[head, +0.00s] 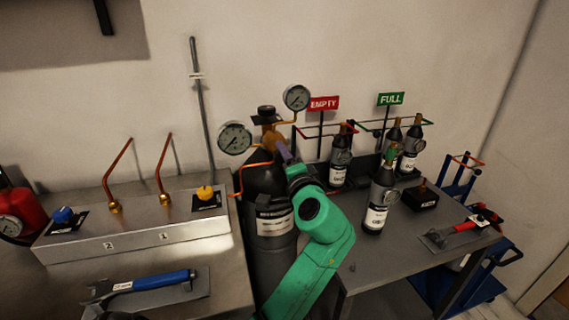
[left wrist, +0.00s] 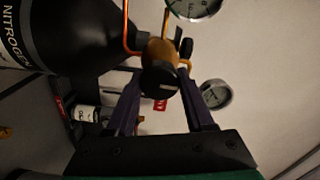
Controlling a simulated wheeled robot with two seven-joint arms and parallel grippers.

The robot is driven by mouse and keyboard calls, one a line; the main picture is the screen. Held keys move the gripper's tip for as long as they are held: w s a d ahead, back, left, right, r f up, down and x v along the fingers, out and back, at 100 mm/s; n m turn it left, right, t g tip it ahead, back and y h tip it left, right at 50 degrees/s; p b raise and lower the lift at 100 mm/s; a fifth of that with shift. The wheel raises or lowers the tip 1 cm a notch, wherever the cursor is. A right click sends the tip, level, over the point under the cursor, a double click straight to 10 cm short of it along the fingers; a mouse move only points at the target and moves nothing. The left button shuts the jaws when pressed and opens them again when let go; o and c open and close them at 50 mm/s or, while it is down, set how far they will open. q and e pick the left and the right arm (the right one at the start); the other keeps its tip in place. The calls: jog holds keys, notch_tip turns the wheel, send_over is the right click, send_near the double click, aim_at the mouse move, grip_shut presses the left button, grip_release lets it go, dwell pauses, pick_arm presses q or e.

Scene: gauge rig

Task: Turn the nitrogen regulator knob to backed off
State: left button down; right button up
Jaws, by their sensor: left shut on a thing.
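The black nitrogen cylinder (head: 262,185) stands at the middle in the head view; its "NITROGEN" label shows in the left wrist view (left wrist: 14,35). A brass regulator (head: 271,138) with two round gauges (head: 235,138) sits on its top. The regulator's dark round knob (left wrist: 160,80) with a pale line faces the left wrist camera. My left gripper (head: 283,152) reaches up to the regulator. In the left wrist view its purple fingers (left wrist: 162,92) are shut on the knob, one on each side. In the head view the gripper hides the knob.
A steel panel (head: 130,225) with a yellow knob (head: 205,193) and copper tubes is at left. A blue-handled wrench (head: 150,282) lies in front. At right, the table (head: 400,262) bears small bottles (head: 379,200) and a red-handled tool (head: 456,229). Red EMPTY (head: 323,103) and green FULL (head: 390,99) signs stand behind.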

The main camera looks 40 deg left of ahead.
pick_arm(q)
jog(key=shift+f, duration=0.25)
jog(key=shift+c, duration=1.4)
grip_release()
jog(key=shift+s+r, duration=0.1)
jog(key=shift+r, duration=0.05)
jog(key=shift+d, duration=0.15)
jog(key=b+v, duration=0.2)
jog(key=v, duration=1.2)
jog(key=shift+d+b, duration=0.15)
jog(key=shift+b, duration=0.15)
